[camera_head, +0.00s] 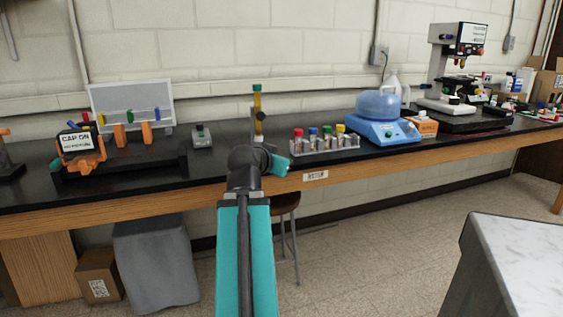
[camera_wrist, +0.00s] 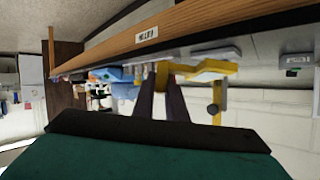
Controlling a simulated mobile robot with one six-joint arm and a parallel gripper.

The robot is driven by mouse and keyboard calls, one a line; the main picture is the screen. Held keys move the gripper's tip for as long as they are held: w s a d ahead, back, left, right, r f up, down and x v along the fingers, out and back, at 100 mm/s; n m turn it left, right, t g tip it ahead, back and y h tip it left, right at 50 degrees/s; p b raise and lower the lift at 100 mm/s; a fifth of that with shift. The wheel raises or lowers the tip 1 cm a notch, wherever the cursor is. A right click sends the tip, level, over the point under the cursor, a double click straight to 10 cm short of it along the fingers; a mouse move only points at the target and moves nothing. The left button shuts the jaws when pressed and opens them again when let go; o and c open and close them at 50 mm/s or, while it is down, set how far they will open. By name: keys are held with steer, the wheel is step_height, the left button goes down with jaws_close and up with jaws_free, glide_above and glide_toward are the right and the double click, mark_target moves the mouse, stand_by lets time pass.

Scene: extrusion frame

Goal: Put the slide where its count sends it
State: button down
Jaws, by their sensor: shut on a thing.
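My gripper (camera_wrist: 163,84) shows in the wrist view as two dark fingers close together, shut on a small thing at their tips. I take it to be the slide; its outline and any count on it cannot be made out. In the head view my wrist joint hides the fingertips and what they hold. My gripper is in front of the bench (camera_head: 350,167). A microscope (camera_head: 455,75) stands at the back right of the bench. A yellow upright stand (camera_head: 257,101) with a green top rises behind my wrist; the wrist view also shows it (camera_wrist: 217,95).
A rack (camera_head: 325,146) with several coloured caps and a blue domed machine (camera_head: 380,115) stand right of my wrist. A small grey box (camera_head: 202,136) and orange holders (camera_head: 120,136) are at left. A stool (camera_head: 285,205) is below. A marble-topped block (camera_head: 520,255) stands at front right.

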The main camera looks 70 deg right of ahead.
stand_by(0.4)
steer(key=w+a+f+n+t+y, duration=0.1)
steer(key=w+a+n+t, duration=0.2)
steer(key=w+a, duration=0.7)
steer(key=w+a+f+n+t+y, duration=0.1)
steer(key=w+a+n+t+y, duration=0.2)
steer(key=w, duration=1.3)
steer(key=w+a+f+n+t, duration=0.1)
steer(key=w+a+n+t, duration=0.25)
steer(key=w+a, duration=0.7)
steer(key=w+a+n+t+y, duration=0.3)
steer(key=w+a+n+y, duration=0.1)
steer(key=w+a, duration=1.25)
steer(key=w+a+f+n+y, duration=0.1)
steer(key=w+a+n+y, duration=0.1)
steer(key=a, duration=1)
steer(key=w+a+n+t+y, duration=0.1)
steer(key=w+a+n+y, duration=0.1)
steer(key=a, duration=1)
steer(key=shift+w+a+f+n+y, duration=0.25)
steer(key=shift+w+f+n+y, duration=0.15)
steer(key=shift+w+y, duration=0.45)
steer(key=shift+t, duration=0.25)
